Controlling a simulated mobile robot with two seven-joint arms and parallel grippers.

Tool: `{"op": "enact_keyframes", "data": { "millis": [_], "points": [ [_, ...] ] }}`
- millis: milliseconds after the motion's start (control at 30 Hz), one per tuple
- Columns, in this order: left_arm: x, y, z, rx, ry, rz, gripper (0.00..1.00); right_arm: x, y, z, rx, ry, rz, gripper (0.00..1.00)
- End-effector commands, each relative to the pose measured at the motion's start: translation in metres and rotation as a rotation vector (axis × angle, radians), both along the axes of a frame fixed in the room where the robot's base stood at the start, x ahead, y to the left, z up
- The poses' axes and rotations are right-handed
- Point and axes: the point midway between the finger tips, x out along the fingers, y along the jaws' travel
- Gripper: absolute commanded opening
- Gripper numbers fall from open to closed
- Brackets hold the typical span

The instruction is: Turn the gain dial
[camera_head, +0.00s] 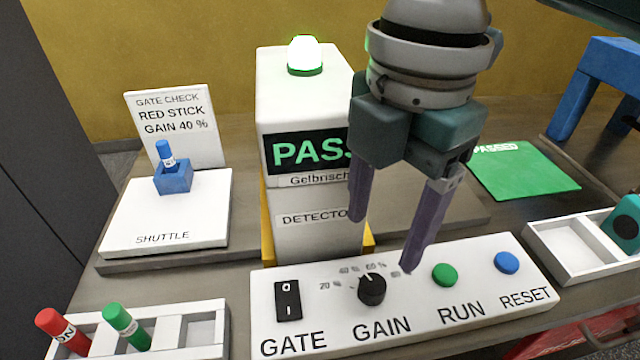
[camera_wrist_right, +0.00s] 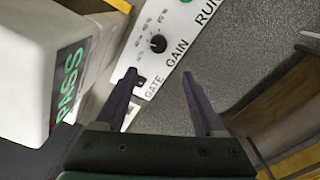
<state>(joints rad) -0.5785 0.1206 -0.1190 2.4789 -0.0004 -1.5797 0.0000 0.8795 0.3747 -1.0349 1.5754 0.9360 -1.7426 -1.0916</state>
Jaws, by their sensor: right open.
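The gain dial (camera_head: 372,290) is a small black knob on the white control panel (camera_head: 262,322). Percent marks from 20 % upward arc around it; I cannot read its setting surely. My right gripper (camera_head: 383,243) is open and empty, pointing down above and behind the panel, apart from the dial. In the right wrist view the dial (camera_wrist_right: 158,43) lies beyond the open fingertips (camera_wrist_right: 159,75), roughly between their lines. The gate check sign (camera_head: 168,145) reads "RED STICK, GAIN 40 %". My left gripper is not in view.
The panel also has a black gate switch (camera_head: 288,300), a green run button (camera_head: 445,275) and a blue reset button (camera_head: 507,262). The white detector (camera_head: 300,110) shows PASS with a lit green lamp (camera_head: 305,55). Red (camera_head: 62,331) and green (camera_head: 125,324) sticks stand at the front left.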

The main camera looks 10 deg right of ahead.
Motion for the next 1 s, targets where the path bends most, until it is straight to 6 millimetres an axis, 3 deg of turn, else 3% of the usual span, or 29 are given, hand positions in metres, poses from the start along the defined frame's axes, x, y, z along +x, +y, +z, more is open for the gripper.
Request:
{"op": "enact_keyframes", "data": {
  "millis": [33,267,700,1000],
  "points": [
    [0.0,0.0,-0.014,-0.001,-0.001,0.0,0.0,0.005,-0.005,-0.01,-0.015,-0.002,0.013,0.71],
    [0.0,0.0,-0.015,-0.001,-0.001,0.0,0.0,0.007,-0.009,-0.022,-0.031,0.008,0.034,0.71],
    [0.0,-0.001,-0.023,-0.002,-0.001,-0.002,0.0,0.007,-0.009,-0.097,-0.029,0.005,0.033,0.71],
    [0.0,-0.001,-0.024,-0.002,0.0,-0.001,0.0,0.007,-0.009,-0.106,-0.029,0.002,0.034,0.71]
  ]
}}
